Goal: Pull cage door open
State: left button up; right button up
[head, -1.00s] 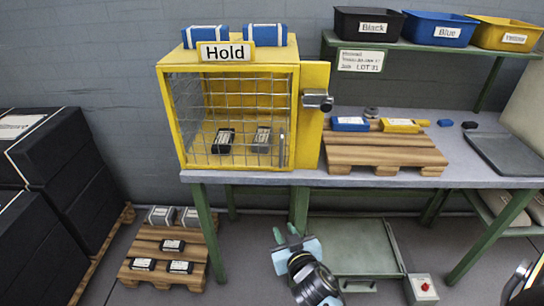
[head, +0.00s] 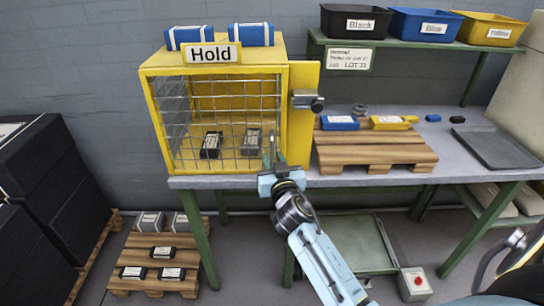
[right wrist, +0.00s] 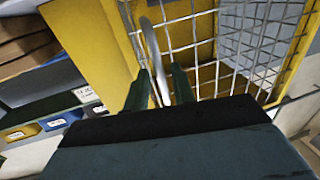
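The yellow cage (head: 213,74) stands on the bench under a "Hold" sign (head: 210,54). Its wire mesh door (head: 222,112) looks shut. A vertical grey handle (head: 271,145) is on the door's right side; it also shows in the right wrist view (right wrist: 151,45). My right gripper (head: 273,163) is at the lower part of this handle. In the right wrist view the gripper's two dark fingers (right wrist: 160,84) are apart, with the handle between them; contact is unclear. A black and grey block lie inside the cage. My left gripper is out of view.
A yellow panel with a grey latch-like part (head: 308,102) is right of the door. A wooden pallet (head: 372,150) with blue and yellow blocks stands further right. Two blue packs lie on the cage. Bins (head: 425,27) line the shelf above. A red-button box (head: 415,284) is below.

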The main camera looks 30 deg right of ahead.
jog(key=shift+x, duration=1.05)
